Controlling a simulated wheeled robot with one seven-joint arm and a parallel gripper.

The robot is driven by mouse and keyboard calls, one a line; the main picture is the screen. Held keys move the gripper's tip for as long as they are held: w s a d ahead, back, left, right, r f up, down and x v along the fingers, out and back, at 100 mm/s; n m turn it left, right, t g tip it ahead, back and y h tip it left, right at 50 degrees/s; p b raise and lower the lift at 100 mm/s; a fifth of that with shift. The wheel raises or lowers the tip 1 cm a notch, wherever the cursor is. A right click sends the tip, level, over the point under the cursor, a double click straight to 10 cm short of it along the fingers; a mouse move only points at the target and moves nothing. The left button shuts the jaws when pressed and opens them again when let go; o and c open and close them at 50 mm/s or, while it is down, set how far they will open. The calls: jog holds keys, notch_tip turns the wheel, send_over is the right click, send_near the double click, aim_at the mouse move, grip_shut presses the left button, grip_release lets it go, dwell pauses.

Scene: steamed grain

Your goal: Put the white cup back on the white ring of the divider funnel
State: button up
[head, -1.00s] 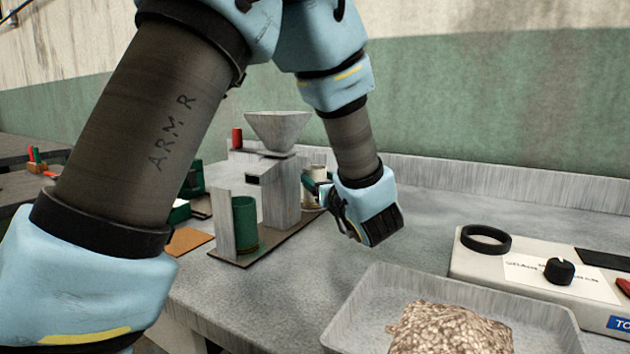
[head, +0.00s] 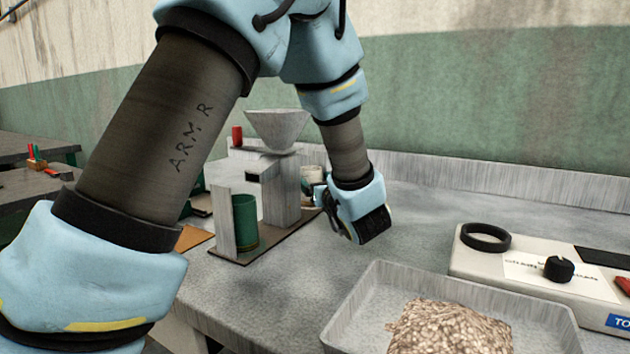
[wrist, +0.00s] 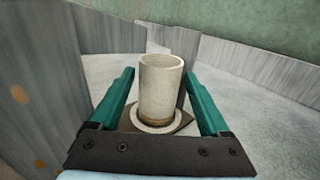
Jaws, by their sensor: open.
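The white cup (wrist: 160,88) stands upright between my open fingers in the wrist view, with a brownish band at its foot. Its base appears to rest on the white ring (wrist: 142,127), whose rim shows around it. My gripper (wrist: 163,100) is open, one green finger on each side of the cup, with a visible gap at least on the right. In the head view the cup (head: 312,180) is partly hidden behind my gripper (head: 318,194) and the divider's grey post. The divider funnel (head: 278,130) has a grey hopper on top of that post.
A green cup (head: 244,222) stands on the divider's other side, by a grey upright plate. A tray (head: 352,318) of grain and a white scale (head: 480,262) with a black ring (head: 486,238) lie to the right. A grey wall (wrist: 50,85) is close on the left in the wrist view.

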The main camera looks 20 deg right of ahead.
jog(key=shift+r, duration=0.25)
jog(key=s, duration=0.6)
jog(key=s+b, duration=0.1)
jog(key=s, duration=0.5)
jog(key=shift+a+f, duration=0.15)
jog(key=shift+a, duration=0.05)
